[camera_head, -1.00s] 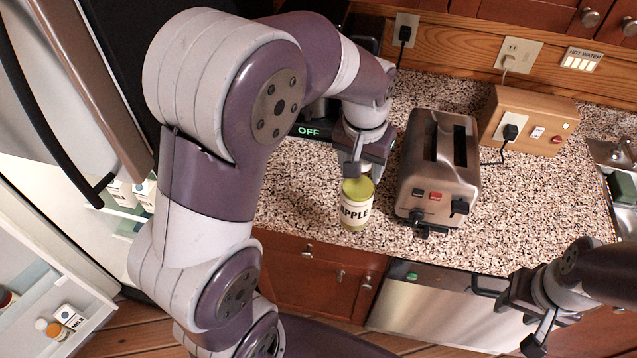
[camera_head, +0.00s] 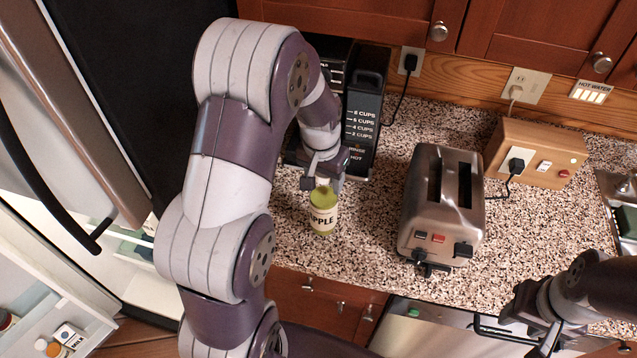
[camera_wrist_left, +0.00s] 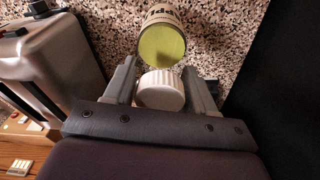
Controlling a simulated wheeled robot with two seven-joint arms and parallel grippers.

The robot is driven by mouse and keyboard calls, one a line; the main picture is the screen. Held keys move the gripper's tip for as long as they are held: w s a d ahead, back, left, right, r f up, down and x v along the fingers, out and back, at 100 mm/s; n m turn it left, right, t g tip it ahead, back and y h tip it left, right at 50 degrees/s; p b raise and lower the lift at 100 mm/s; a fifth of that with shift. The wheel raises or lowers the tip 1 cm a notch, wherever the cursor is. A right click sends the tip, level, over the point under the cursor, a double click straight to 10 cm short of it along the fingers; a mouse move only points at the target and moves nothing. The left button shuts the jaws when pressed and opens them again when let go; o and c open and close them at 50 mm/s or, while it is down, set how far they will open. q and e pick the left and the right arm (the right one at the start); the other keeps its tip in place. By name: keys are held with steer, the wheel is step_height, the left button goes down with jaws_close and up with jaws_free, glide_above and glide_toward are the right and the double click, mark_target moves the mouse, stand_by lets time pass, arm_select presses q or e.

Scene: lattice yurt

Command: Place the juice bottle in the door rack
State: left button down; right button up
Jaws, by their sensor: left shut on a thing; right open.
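The juice bottle (camera_head: 323,215) is yellow-green with a pale label reading "APPLE". It is upright over the speckled counter, left of the toaster; I cannot tell whether its base touches the counter. My left gripper (camera_head: 326,180) is shut on its top from above. In the left wrist view the white cap (camera_wrist_left: 160,90) sits between the two fingers, with the bottle's body (camera_wrist_left: 162,42) beyond. My right gripper (camera_head: 531,328) is open and empty at lower right. The door rack (camera_head: 100,334) is a pale shelf in the open fridge door at lower left.
The rack holds a milk carton (camera_head: 68,336) and small bottles. A silver toaster (camera_head: 440,205) stands right of the bottle, and a black coffee maker (camera_head: 366,120) behind it. The fridge door's dark handle (camera_head: 50,205) is at left.

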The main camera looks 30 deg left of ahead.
arm_select(q)
steer(key=shift+w+a+f, duration=0.1)
steer(key=shift+a+f, duration=0.3)
steer(key=shift+a, duration=0.45)
steer(key=shift+f+p, duration=0.3)
steer(key=shift+p, duration=0.15)
step_height(320, 180, down, 3)
steer(key=shift+f+p, duration=0.2)
steer(key=shift+p, duration=0.35)
steer(key=shift+f, duration=0.25)
steer(key=shift+c, duration=1.8)
jaws_free()
